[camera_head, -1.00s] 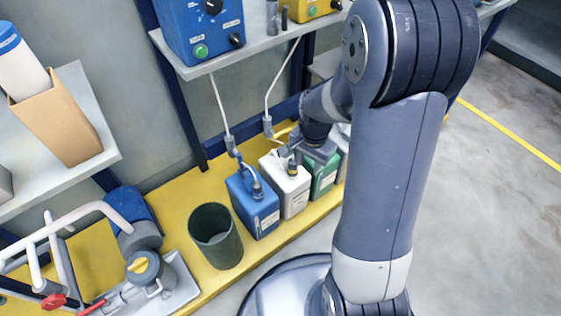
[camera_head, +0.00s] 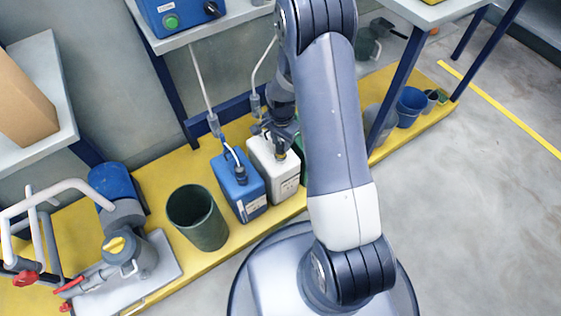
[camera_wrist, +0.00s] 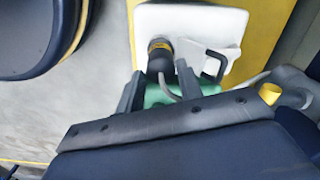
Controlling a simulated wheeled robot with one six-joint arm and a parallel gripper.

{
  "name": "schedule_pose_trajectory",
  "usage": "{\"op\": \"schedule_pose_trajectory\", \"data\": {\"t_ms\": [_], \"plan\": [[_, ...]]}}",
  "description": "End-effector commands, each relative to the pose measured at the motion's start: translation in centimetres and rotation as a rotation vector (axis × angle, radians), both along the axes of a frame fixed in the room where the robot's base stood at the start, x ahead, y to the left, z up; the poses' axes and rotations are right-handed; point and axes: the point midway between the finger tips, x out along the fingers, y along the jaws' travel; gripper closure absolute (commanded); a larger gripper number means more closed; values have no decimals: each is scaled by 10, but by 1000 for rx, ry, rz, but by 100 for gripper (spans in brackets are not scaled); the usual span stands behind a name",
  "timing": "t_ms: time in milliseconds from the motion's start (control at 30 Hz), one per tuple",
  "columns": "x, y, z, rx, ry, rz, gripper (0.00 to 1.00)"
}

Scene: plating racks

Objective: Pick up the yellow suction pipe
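A dark pipe fitting with a yellow band (camera_wrist: 160,46) stands in the top of the white canister (camera_wrist: 205,20); a thin grey hose curves from it. In the head view its yellow band (camera_head: 281,155) shows on the white canister (camera_head: 272,172), just below my gripper (camera_head: 284,136). In the wrist view my gripper (camera_wrist: 160,84) has its two fingers apart, with the dark fitting near their tips and clear space beside it. I cannot tell how deep between the fingers it sits. A second yellow end (camera_wrist: 269,93) shows on a grey fitting at right.
A blue canister (camera_head: 240,188) with a pipe stands left of the white one. A green canister (camera_wrist: 158,96) lies close by, partly hidden. A dark green bin (camera_head: 198,220) and a pump (camera_head: 128,250) are further left. A shelf (camera_head: 205,28) hangs above.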

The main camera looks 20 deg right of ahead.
Motion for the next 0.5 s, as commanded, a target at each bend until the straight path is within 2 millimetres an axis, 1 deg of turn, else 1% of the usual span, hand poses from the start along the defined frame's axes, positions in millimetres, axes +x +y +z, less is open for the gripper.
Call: {"op": "schedule_pose_trajectory", "data": {"t_ms": [200,300,367,500], "plan": [[0,3,-34,0,3,0,65],[0,2,-46,0,2,0,65],[0,2,-49,0,2,0,65],[0,2,-48,-1,1,0,65]]}}
